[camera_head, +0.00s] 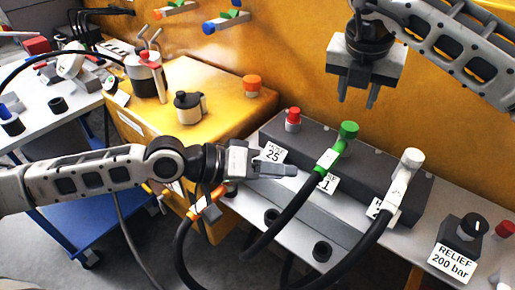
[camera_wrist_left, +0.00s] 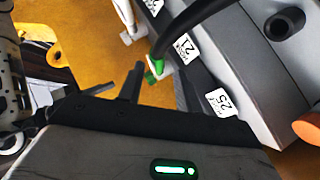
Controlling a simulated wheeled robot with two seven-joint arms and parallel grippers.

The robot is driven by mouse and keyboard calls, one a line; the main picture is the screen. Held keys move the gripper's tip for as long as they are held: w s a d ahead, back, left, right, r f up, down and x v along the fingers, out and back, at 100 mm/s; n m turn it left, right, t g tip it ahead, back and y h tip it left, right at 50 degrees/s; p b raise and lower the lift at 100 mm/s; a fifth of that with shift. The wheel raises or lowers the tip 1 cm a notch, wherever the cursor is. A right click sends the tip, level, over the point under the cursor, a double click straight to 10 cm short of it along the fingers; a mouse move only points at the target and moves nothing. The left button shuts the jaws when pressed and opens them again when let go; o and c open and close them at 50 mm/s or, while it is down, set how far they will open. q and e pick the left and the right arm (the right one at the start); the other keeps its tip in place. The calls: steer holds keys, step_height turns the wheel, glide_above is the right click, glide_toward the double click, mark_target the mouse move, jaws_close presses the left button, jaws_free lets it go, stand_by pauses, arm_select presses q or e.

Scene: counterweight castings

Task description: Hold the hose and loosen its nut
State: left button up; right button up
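In the head view a black hose with a green end (camera_head: 338,145) plugs into a dark block by label 21; its green fitting also shows in the left wrist view (camera_wrist_left: 157,68). A second black hose with a white end (camera_head: 405,170) sits to its right. A third hose with an orange end (camera_head: 207,205) hangs below my left wrist. My left gripper (camera_head: 290,169) is left of the green hose end, beside label 25. In the left wrist view its fingers stand apart and empty, the green fitting beyond them. My right gripper (camera_head: 357,98) points down above the block, fingers apart and empty.
A red cap (camera_head: 292,118) stands on the dark block (camera_head: 290,140). A black RELIEF 200 bar knob (camera_head: 464,232) is at the right. A yellow cabinet (camera_head: 215,85) with a dark canister (camera_head: 188,107) and orange knob (camera_head: 252,85) stands behind my left arm.

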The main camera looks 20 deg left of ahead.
mark_target(328, 163)
arm_select(q)
steer(key=a+r+n, duration=0.2)
steer(key=a+r, duration=0.2)
steer(key=x, duration=1.1)
steer(key=f+x, duration=0.1)
steer(key=x, duration=0.4)
steer(key=shift+w+f, duration=0.1)
steer(key=shift+w, duration=0.1)
